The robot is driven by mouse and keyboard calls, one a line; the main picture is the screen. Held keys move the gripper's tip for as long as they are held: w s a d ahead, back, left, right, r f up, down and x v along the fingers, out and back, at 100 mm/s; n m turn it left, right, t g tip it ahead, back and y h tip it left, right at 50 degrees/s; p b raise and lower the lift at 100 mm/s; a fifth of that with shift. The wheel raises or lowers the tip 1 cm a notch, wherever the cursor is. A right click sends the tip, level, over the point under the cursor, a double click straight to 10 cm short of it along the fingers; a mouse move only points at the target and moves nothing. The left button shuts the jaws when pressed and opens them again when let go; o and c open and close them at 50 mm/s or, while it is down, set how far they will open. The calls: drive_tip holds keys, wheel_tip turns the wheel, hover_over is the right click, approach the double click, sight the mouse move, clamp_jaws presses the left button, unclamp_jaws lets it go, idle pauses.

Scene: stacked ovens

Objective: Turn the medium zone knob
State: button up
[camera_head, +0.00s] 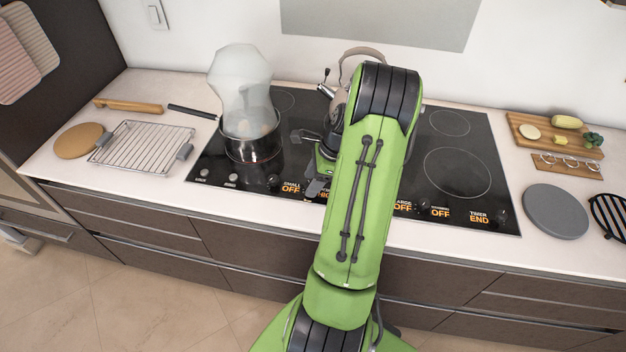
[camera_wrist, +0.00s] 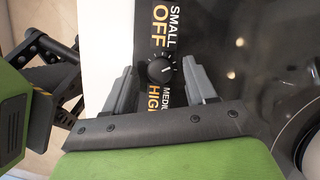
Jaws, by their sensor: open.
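The medium zone knob (camera_wrist: 160,69) is a round black dial with a pale pointer mark in the wrist view. It sits between the "SMALL OFF" label and the label reading "MEDI…" and "HIGH" (camera_wrist: 159,100). My gripper (camera_wrist: 158,68) is open, with one grey finger on each side of the knob and a visible gap to each. Contact with the knob cannot be seen. In the head view my green arm reaches over the cooktop's front edge and hides this knob and most of its label.
The black cooktop (camera_head: 464,210) has more knobs and labels along its front. A steaming pot (camera_head: 252,150) stands left of my gripper, and a kettle (camera_head: 328,88) stands behind my arm. A wire rack (camera_head: 142,150) lies left, and a cutting board (camera_head: 520,122) lies right.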

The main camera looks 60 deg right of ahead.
clamp_jaws()
drive_tip(key=shift+r, duration=0.1)
